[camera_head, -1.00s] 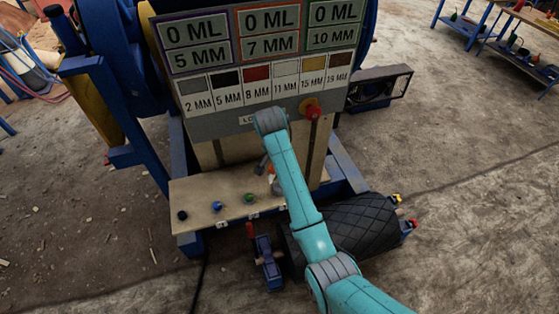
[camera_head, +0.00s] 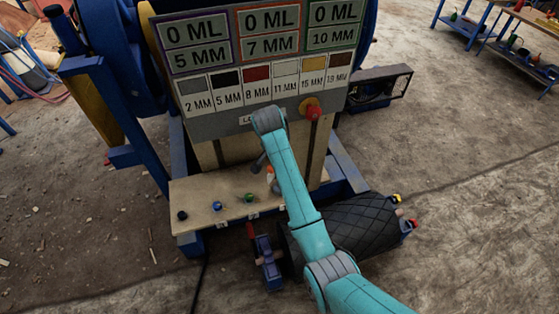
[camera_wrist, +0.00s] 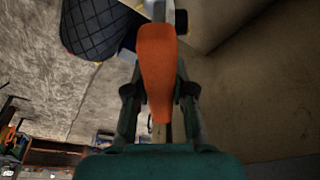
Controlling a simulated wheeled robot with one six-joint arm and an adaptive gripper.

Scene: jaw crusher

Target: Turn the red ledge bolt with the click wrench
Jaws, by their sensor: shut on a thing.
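My gripper (camera_wrist: 158,92) is shut on the orange handle of the click wrench (camera_wrist: 157,60) in the wrist view. The wrench's far end reaches the top edge of that view, beside a small dark part. In the head view my gripper (camera_head: 262,164) is over the right part of the wooden ledge (camera_head: 185,197), with a bit of orange showing beside it. A black bolt (camera_head: 182,215), a blue bolt (camera_head: 217,206) and a green bolt (camera_head: 249,198) stand on the ledge. I cannot make out the red bolt; my arm covers the ledge's right end. Whether the wrench touches a bolt cannot be told.
The crusher's display panel (camera_head: 255,75) rises behind the ledge, with a red knob (camera_head: 313,112) at its lower right.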

